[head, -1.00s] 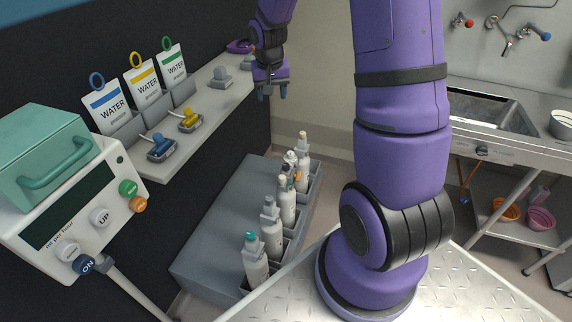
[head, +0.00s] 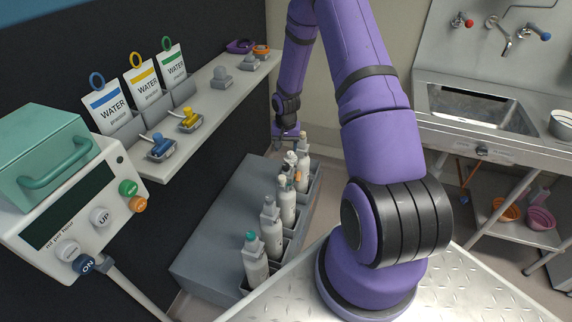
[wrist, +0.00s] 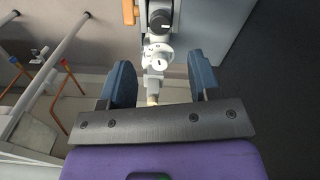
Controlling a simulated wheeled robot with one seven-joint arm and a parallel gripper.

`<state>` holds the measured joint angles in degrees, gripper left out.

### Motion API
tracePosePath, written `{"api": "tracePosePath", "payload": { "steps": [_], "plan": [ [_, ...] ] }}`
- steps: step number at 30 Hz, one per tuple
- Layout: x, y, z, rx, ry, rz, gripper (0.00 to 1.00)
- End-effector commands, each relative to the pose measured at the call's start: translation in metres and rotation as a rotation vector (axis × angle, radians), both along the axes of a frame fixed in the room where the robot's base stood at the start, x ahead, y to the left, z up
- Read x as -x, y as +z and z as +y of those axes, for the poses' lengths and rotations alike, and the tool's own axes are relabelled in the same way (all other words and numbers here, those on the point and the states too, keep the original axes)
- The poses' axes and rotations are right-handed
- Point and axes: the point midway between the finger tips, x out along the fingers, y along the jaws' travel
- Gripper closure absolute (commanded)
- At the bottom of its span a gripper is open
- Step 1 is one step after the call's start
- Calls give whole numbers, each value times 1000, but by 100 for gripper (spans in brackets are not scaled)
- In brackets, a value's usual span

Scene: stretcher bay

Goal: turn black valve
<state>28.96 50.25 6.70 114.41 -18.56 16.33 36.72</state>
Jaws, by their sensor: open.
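I see no valve that is plainly black. Several white bottles with valve tops stand in a grey rack (head: 215,235) on the floor; the front bottle (head: 255,262) has a teal top, and others have grey, orange or white parts. My gripper (head: 286,143) is open, at the far end of the bottle row. In the wrist view, a white round valve part (wrist: 157,57) shows between and beyond the open fingers (wrist: 162,85), apart from them. A dark grey part (wrist: 160,18) and an orange part (wrist: 130,12) lie just past it. Nothing is held.
A wall shelf (head: 208,95) on the left carries WATER pouches (head: 110,108), clamps and small fittings. A pump box (head: 75,215) stands front left. A metal sink (head: 480,105) is on the right, with pink and orange bowls (head: 540,217) below.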

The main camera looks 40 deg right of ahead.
Motion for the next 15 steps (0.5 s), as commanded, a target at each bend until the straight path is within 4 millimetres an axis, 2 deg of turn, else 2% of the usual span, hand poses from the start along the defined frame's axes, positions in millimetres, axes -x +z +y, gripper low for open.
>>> {"api": "tracePosePath", "payload": {
  "steps": [9,15],
  "plan": [
    [0,-56,1,-1,2,2,44],
    [0,-81,0,-1,2,2,44]
  ]
}}
